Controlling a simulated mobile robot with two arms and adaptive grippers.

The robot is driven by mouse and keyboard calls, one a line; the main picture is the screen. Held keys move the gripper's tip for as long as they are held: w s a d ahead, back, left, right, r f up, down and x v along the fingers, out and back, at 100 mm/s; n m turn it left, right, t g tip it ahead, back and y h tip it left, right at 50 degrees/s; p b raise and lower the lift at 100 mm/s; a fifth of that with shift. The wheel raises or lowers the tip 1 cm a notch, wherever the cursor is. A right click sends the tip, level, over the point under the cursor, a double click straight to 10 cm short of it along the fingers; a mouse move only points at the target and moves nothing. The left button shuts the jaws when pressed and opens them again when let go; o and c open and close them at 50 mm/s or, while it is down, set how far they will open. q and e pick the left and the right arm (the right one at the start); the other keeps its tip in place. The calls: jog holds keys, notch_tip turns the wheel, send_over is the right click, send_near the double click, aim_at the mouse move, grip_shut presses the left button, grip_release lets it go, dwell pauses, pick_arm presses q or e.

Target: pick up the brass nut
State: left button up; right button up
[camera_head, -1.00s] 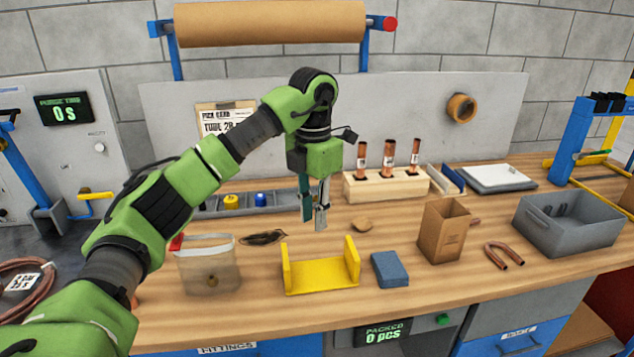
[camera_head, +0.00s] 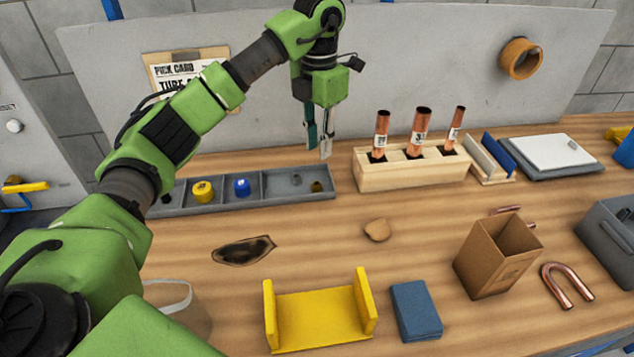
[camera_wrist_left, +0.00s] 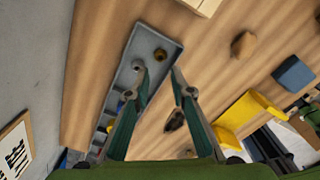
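The brass nut (camera_head: 317,187) is a small dark-gold piece in the right-end compartment of the long grey tray (camera_head: 290,199). It also shows near the tray's end in the left wrist view (camera_wrist_left: 160,54). A small grey piece (camera_head: 296,179) lies beside it in the same compartment. My left gripper (camera_head: 319,147) points down above and behind the tray's right end. Its two fingers stand apart with nothing between them, also in the left wrist view (camera_wrist_left: 161,80). My right gripper is not in view.
A wooden block (camera_head: 411,174) with three upright copper tubes stands just right of the tray. In front are a dark stain (camera_head: 244,250), a yellow cradle (camera_head: 318,318), a blue block (camera_head: 416,311) and a paper bag (camera_head: 497,258). Yellow and blue pieces occupy other tray compartments.

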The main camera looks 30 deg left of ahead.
pick_arm(q)
send_over(318, 182)
notch_tip(318, 182, down, 4)
jog(key=shift+w+f, duration=0.1)
jog(key=shift+f, duration=0.45)
jog(key=shift+f+p, duration=0.2)
jog(key=shift+p, duration=0.15)
notch_tip(318, 182, down, 4)
jog(key=shift+f+p, duration=0.15)
jog(key=shift+p, duration=0.65)
jog(key=shift+f, duration=0.25)
grip_shut()
